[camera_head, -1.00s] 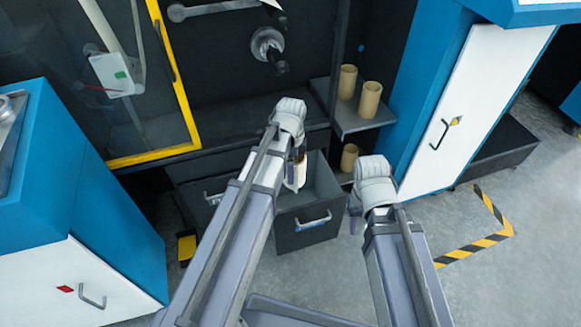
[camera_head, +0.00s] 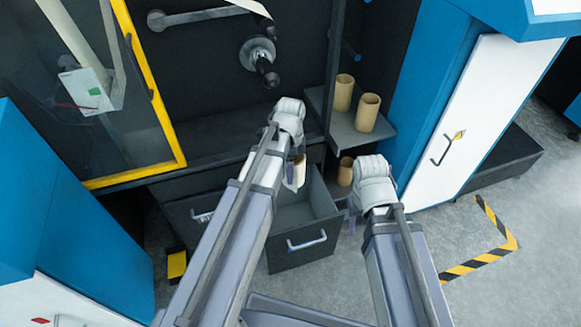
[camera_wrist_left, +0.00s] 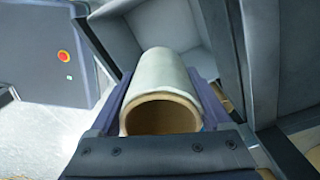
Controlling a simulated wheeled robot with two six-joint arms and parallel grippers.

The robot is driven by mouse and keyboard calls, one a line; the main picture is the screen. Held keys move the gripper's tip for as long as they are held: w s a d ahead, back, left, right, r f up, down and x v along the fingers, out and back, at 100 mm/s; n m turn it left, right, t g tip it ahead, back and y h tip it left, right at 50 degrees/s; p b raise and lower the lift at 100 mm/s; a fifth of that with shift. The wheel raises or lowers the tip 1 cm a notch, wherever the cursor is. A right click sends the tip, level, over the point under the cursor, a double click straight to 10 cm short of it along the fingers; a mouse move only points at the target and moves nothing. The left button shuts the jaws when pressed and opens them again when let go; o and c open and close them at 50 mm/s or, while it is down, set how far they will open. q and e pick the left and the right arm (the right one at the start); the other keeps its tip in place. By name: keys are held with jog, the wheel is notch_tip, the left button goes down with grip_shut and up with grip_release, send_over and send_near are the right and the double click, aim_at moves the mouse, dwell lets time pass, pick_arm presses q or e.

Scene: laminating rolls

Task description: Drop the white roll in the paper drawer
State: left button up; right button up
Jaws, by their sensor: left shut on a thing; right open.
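The white roll (camera_wrist_left: 165,72), with a brown cardboard core, is held between the fingers of my left gripper (camera_wrist_left: 162,110). In the head view the roll (camera_head: 299,170) shows as a small pale piece beside the left gripper (camera_head: 294,158), over the open drawer. The paper drawer (camera_head: 303,244) is a dark grey drawer pulled out below the machine, with a light handle on its front. The left arm hides part of it. My right gripper (camera_head: 354,220) hangs open and empty to the right of the drawer; its fingers are partly hidden by its wrist.
Several brown cardboard cores (camera_head: 366,112) stand on shelves right of the drawer. A second drawer handle (camera_head: 203,216) shows left of my left arm. A yellow-framed door (camera_head: 150,85) is at upper left. A white cabinet door (camera_head: 470,115) stands right. Grey floor (camera_head: 440,228) is clear there.

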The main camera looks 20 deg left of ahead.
pick_arm(q)
notch_tip(320, 180, down, 5)
jog(key=b, duration=0.4)
jog(key=o, duration=1.3)
jog(key=shift+r, duration=0.2)
notch_tip(320, 180, up, 8)
jog(key=p, duration=0.7)
jog(key=shift+f, duration=0.25)
